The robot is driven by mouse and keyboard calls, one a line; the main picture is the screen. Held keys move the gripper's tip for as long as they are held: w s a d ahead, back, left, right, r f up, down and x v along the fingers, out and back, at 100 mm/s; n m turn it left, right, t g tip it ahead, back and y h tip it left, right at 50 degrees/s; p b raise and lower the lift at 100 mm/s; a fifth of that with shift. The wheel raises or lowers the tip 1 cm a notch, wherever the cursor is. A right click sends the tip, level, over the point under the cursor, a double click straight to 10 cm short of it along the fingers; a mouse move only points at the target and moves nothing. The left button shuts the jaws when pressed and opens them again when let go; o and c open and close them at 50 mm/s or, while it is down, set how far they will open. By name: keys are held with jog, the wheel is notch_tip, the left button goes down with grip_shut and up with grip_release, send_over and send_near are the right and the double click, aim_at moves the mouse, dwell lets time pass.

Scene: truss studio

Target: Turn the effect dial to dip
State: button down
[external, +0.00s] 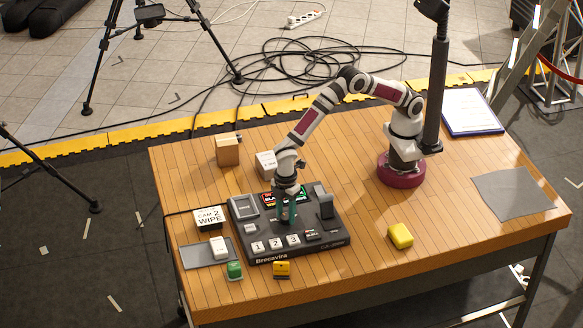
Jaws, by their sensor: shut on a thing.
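The dark switcher console (300,244) lies near the front left of the wooden table, with numbered white buttons along its front and a small lit screen (300,196) at the back. My gripper (288,217) points down over the middle of the console, its teal fingers shut at the panel. The effect dial is hidden between and behind the fingers, so its pointer and labels cannot be read. A small card (209,217) at the console's left reads "CAM 2 WIPE".
A raised lever (324,205) stands on the console right of my gripper. A white box (267,164) and a brown box (228,150) stand behind. A yellow block (400,236) lies right; the table's right side is mostly clear.

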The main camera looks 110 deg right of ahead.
aim_at(286, 216)
jog(key=m, duration=1.4)
jog(key=shift+m, duration=0.3)
dwell(0.4)
jog(key=shift+c, duration=2.1)
grip_release()
notch_tip(286, 216, up, 16)
